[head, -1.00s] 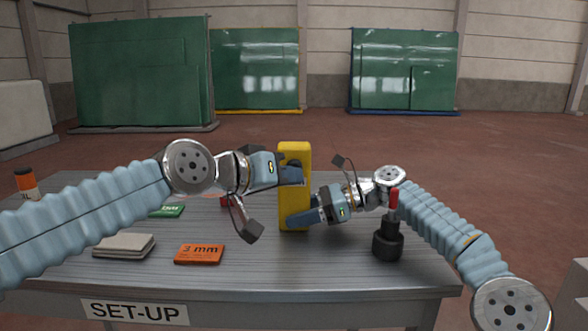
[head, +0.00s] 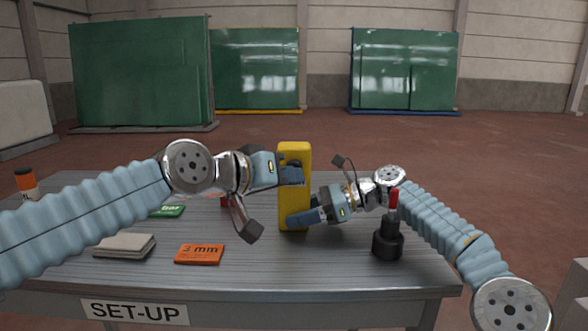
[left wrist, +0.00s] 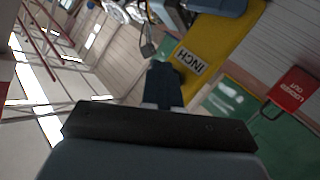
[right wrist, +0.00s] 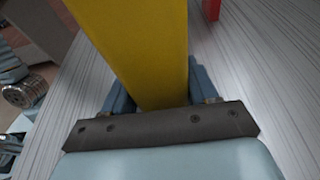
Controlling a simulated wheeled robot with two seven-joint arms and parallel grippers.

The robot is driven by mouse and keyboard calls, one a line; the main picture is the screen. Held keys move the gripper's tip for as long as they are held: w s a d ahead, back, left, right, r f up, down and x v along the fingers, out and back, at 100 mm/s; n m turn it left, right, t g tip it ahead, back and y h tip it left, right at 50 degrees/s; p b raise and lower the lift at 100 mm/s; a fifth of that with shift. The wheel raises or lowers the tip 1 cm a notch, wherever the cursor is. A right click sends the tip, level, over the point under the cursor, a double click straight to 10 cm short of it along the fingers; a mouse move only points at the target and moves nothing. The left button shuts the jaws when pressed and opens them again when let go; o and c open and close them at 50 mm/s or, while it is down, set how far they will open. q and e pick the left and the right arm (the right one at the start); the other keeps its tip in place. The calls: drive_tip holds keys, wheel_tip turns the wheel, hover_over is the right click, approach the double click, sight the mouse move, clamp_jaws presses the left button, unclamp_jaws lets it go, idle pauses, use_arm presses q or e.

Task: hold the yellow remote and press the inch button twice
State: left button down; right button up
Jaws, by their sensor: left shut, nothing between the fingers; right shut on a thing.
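The yellow remote (head: 293,205) stands upright above the table in the head view. My right gripper (head: 298,219) is shut on its lower part; in the right wrist view the remote (right wrist: 145,50) sits between the two fingers. My left gripper (head: 298,175) is shut and empty, with its fingertips at the upper part of the remote. In the left wrist view the remote (left wrist: 212,50) carries a white INCH label (left wrist: 188,66), and the closed fingertips (left wrist: 163,80) are right by that label. The button itself is hidden by the fingertips, and I cannot tell whether they touch it.
The set-up table (head: 240,265) holds an orange 3 mm card (head: 199,254), a grey pad (head: 124,246), a green card (head: 167,211) and a black holder with a red-tipped tool (head: 388,240). A red object (head: 226,200) is partly hidden behind my left gripper. Green glass racks stand far behind.

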use_arm(q)
drive_tip(key=shift+w, duration=0.1)
drive_tip(key=shift+w, duration=0.35)
drive_tip(key=shift+w, duration=0.6)
idle(0.8)
drive_tip(key=shift+s, duration=1.15)
drive_tip(key=s, duration=0.4)
drive_tip(key=shift+s, duration=0.4)
idle(2.2)
